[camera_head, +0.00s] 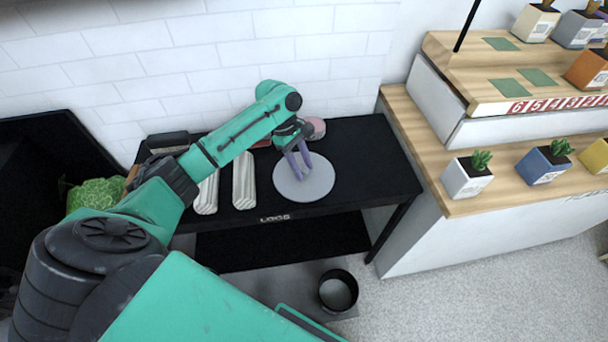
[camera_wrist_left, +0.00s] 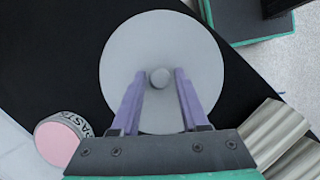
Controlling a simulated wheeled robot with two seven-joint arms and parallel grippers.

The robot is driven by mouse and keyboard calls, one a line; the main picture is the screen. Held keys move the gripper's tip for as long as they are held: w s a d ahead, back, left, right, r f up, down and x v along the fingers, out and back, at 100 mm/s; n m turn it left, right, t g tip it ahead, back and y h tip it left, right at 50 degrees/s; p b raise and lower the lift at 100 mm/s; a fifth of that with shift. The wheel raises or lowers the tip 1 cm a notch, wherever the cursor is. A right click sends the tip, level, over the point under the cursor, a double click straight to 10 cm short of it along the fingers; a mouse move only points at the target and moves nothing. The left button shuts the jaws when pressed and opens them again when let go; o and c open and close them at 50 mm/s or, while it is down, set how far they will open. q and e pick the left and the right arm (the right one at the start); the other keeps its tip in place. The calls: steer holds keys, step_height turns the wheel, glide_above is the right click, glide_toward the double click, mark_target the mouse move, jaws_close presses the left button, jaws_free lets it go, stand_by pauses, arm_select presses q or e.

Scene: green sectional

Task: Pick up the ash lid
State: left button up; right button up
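The ash lid is a flat, light grey disc (camera_head: 312,192) lying on the black table, right of its middle. In the left wrist view the lid (camera_wrist_left: 122,62) shows a small round knob (camera_wrist_left: 160,77) at its centre. My left gripper (camera_head: 303,176) points down over the lid. In the left wrist view its purple fingers (camera_wrist_left: 160,86) are apart, with the knob showing between their tips. I cannot tell whether the fingers touch the knob or lid. My right gripper is not in view.
The black table (camera_head: 370,160) also holds two pale ribbed bars (camera_head: 244,182) left of the lid and a pink-topped round tin (camera_head: 318,127) behind it. A wooden counter with potted plants (camera_head: 467,177) stands at the right. A dark round container (camera_head: 338,291) is below in front.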

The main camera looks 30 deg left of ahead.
arm_select(q)
jaws_close()
steer(key=shift+r, duration=0.1)
